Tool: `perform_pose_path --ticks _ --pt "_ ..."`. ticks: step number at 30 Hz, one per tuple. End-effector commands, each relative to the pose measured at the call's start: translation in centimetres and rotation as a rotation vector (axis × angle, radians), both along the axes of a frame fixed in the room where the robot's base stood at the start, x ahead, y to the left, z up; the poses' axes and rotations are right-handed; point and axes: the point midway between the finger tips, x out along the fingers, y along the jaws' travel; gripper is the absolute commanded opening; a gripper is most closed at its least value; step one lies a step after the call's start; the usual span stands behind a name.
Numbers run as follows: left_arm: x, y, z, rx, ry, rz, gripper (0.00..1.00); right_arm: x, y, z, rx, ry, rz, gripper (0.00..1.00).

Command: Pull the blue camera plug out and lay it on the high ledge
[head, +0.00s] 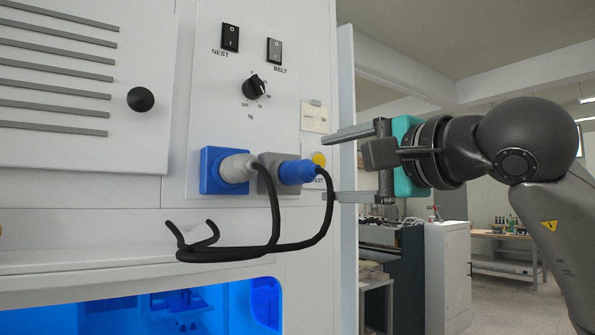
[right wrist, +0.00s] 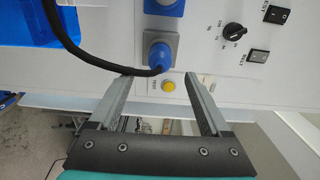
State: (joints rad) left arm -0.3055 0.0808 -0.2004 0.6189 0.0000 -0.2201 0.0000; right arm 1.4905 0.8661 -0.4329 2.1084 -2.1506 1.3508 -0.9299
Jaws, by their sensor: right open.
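The blue camera plug (head: 297,172) sits in a grey socket (head: 270,181) on the white machine's panel, with a black cable coming from it. In the right wrist view, the blue plug (right wrist: 158,56) is seated in the grey socket (right wrist: 172,43), just beyond the fingertips. My right gripper (head: 328,167) is open and empty, to the right of the plug and apart from it, fingers pointing at the panel. In the right wrist view, the open fingers (right wrist: 158,82) have the yellow button between and beyond them. My left gripper is out of view. I cannot make out which surface is the high ledge.
A pale grey plug (head: 237,167) sits in a blue socket (head: 209,172) left of the blue plug. Black cables (head: 300,246) loop below, by a black hook (head: 192,238). A yellow button (head: 319,159), a dial (head: 254,87) and switches (head: 230,38) are close by.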

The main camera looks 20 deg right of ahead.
Motion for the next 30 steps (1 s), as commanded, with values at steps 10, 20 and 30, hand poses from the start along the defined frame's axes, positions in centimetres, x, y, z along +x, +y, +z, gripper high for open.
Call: perform_pose_path --ticks 10,20,30 --pt "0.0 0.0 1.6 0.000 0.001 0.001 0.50 3.9 1.5 0.2 0.003 0.004 0.003 0.81" --pt "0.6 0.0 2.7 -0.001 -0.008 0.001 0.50 7.5 2.7 0.1 0.001 0.003 0.001 0.81" --pt "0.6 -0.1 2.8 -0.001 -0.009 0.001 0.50 8.3 3.0 0.0 0.001 0.001 0.000 0.81"
